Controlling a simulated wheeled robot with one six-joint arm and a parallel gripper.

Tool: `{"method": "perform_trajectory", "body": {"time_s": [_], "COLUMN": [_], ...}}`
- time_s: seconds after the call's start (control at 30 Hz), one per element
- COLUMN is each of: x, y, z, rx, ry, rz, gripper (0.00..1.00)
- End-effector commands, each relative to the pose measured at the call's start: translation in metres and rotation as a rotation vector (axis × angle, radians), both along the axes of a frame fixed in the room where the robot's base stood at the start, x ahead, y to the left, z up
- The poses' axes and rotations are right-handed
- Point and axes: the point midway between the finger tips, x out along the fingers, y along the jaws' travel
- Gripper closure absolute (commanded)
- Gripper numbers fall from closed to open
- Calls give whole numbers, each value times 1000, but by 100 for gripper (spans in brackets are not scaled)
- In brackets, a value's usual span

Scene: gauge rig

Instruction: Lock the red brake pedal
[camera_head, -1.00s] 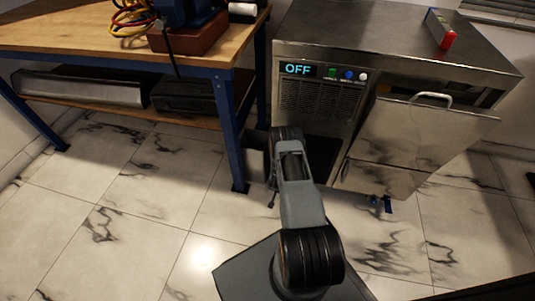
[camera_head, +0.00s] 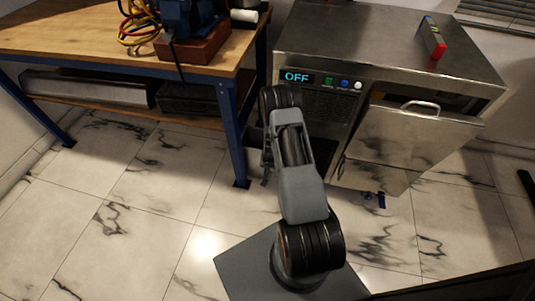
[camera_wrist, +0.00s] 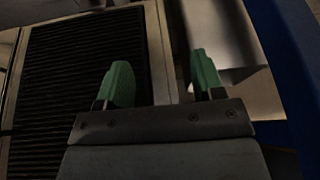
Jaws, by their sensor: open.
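I see no red brake pedal in either view. A small blue part (camera_head: 375,199) sits low at the foot of the steel machine (camera_head: 390,50), near the floor; its exact shape is too small to tell. My gripper (camera_wrist: 158,82) shows in the wrist view with two green fingertips apart and nothing between them. Beyond the fingers are a dark ribbed grille (camera_wrist: 80,75) on the left and shiny metal on the right. In the head view my arm hides most of the gripper and the machine's lower left front.
A wooden workbench (camera_head: 100,40) stands left, its blue leg (camera_head: 232,130) close to my arm; a blue leg also shows in the wrist view (camera_wrist: 290,60). The machine's steel front door (camera_head: 410,140) tilts outward. A red-ended bar (camera_head: 433,38) lies on top. Marble floor is clear in front.

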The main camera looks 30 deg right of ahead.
Motion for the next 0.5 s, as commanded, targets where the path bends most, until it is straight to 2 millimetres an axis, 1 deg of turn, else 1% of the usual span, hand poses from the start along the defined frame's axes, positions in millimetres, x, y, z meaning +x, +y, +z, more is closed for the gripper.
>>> {"method": "perform_trajectory", "body": {"time_s": [0.03, 0.2, 0.3, 0.5], "x": [3, 9, 12, 15], "y": [2, 7, 9, 12], "z": [13, 36, 46, 57], "rx": [2, 11, 14, 18], "ry": [-2, -4, -5, -6], "rz": [8, 29, 38, 50], "gripper": [38, 38, 38, 38]}}
